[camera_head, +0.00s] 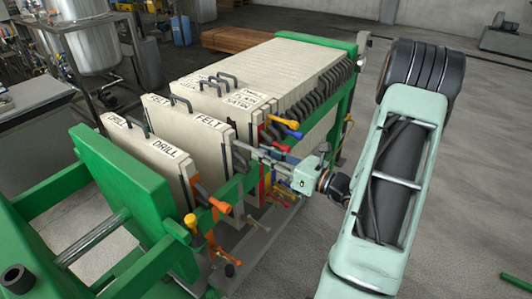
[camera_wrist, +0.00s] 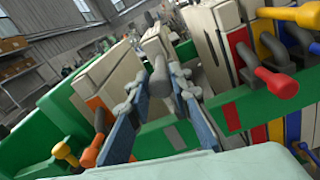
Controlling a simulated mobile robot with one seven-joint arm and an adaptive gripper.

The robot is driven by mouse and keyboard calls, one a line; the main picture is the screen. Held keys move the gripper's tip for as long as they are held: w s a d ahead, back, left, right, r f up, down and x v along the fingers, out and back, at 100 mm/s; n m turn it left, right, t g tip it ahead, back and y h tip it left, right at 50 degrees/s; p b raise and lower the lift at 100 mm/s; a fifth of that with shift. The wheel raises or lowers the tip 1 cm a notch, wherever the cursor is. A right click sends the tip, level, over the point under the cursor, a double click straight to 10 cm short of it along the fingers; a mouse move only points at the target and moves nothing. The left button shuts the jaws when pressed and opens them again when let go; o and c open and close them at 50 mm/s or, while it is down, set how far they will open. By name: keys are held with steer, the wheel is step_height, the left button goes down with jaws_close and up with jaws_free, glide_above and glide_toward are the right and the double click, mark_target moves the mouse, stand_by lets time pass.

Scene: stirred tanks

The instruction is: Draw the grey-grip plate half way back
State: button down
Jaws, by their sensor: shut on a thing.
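My gripper (camera_head: 246,150) reaches in from the right to the side of the plate marked FELT (camera_head: 188,124). In the wrist view, my gripper (camera_wrist: 159,95) has its two blue-padded fingers on either side of the grey grip (camera_wrist: 158,76) and is shut on it. The grip juts from the edge of a pale plate (camera_wrist: 152,43). In the head view the fingers largely hide the grip. The FELT plate hangs upright, with a gap on each side, between the plate marked DRILL (camera_head: 152,147) and the plate stack.
The stack (camera_head: 300,62) stands toward the back, its front plate marked PLAIN SATIN (camera_head: 218,101). The green side rail (camera_head: 232,190) runs below the grips. A red grip (camera_wrist: 277,82) is right of my fingers and an orange grip (camera_wrist: 92,150) left. The green end plate (camera_head: 120,185) stands in front.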

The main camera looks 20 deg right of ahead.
steer(key=shift+s+a, duration=0.4)
steer(key=shift+a, duration=0.3)
steer(key=c, duration=1.7)
jaws_free()
steer(key=shift+c, duration=0.2)
steer(key=shift+d, duration=0.1)
steer(key=v, duration=1.2)
steer(key=shift+w, duration=0.1)
